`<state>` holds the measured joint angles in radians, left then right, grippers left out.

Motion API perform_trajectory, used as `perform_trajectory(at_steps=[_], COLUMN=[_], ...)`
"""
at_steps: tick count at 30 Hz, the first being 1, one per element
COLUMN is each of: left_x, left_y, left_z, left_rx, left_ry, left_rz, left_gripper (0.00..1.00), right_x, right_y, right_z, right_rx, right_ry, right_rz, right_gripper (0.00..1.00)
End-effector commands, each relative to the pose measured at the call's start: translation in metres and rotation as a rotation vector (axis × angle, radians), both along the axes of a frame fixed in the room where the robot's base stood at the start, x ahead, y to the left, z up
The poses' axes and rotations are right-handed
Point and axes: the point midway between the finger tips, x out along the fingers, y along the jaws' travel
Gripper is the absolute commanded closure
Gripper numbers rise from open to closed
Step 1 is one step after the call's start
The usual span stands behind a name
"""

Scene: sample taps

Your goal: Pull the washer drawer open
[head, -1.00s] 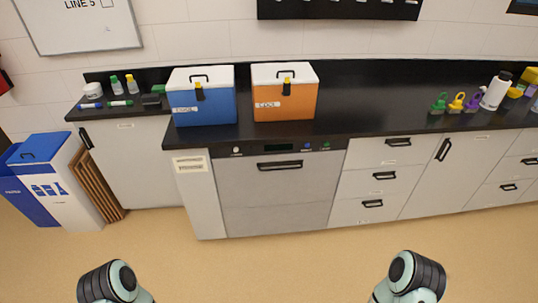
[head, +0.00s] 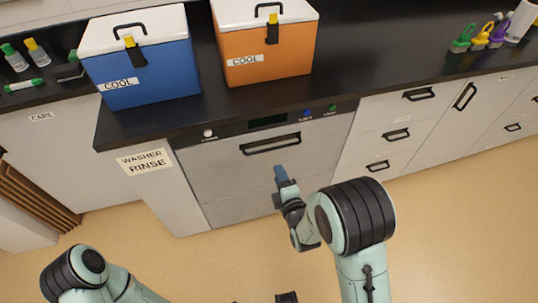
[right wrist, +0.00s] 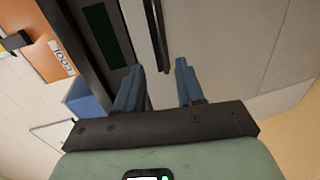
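The washer drawer (head: 235,165) is a grey front panel under the black counter, flush with the cabinets and shut. Its black bar handle (head: 270,144) runs across the upper part. My right gripper (head: 281,178) is in front of the panel, a little below and right of the handle in the picture. In the right wrist view its two blue-grey fingers (right wrist: 158,88) are apart and empty. The handle (right wrist: 157,35) lies ahead of the gap between them, seemingly not touched. My left arm shows at the lower left; its gripper is not clearly in view.
A control strip (head: 267,122) with a display and buttons lies above the handle. A blue cooler box (head: 145,65) and an orange cooler box (head: 265,50) stand on the counter above. Drawers with black handles (head: 396,134) are to the right. The floor in front is clear.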

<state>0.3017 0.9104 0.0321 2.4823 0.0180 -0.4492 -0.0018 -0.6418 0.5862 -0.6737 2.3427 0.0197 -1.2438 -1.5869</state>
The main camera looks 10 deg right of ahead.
Motion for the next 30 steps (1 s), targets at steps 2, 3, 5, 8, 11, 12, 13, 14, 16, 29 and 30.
perform_trajectory(at_steps=[2, 3, 5, 8, 11, 12, 13, 14, 16, 29, 30], left_x=[0.002, 0.004, 0.006, 0.012, 0.017, 0.019, 0.021, 0.022, 0.025, 0.030, 0.030], left_y=[0.001, 0.002, 0.003, 0.005, 0.008, 0.009, 0.009, 0.010, 0.011, 0.014, 0.014], left_z=[-0.002, -0.003, -0.005, -0.010, -0.014, -0.016, -0.017, -0.018, -0.020, -0.024, -0.024], left_rx=[0.003, 0.004, 0.008, 0.015, 0.022, 0.025, 0.027, 0.028, 0.031, 0.039, 0.039], left_ry=[-0.006, -0.009, -0.016, -0.031, -0.047, -0.052, -0.056, -0.059, -0.066, -0.083, -0.083], left_rz=[0.002, 0.004, 0.007, 0.013, 0.020, 0.021, 0.024, 0.025, 0.028, 0.034, 0.034], left_gripper=[0.57, 0.57, 0.57, 0.57, 0.57, 0.57, 0.57, 0.57, 0.57, 0.57, 0.57], right_x=[0.011, 0.019, 0.031, 0.052, 0.073, 0.081, 0.086, 0.091, 0.102, 0.122, 0.122], right_y=[0.000, 0.000, 0.001, 0.002, 0.002, 0.002, 0.003, 0.003, 0.003, 0.004, 0.004], right_z=[-0.003, -0.004, -0.008, -0.012, -0.017, -0.019, -0.020, -0.021, -0.023, -0.026, -0.026], right_rx=[-0.001, -0.001, 0.000, 0.001, 0.001, 0.001, 0.001, 0.002, 0.003, 0.004, 0.004], right_ry=[0.000, 0.000, 0.001, 0.001, 0.002, 0.002, 0.004, 0.003, 0.004, 0.006, 0.006], right_rz=[0.000, 0.000, -0.001, 0.000, 0.000, 0.000, 0.000, 0.000, -0.001, 0.000, 0.000], right_gripper=[0.62, 0.62, 0.62, 0.62, 0.62, 0.62, 0.62, 0.62, 0.62, 0.62, 0.62])
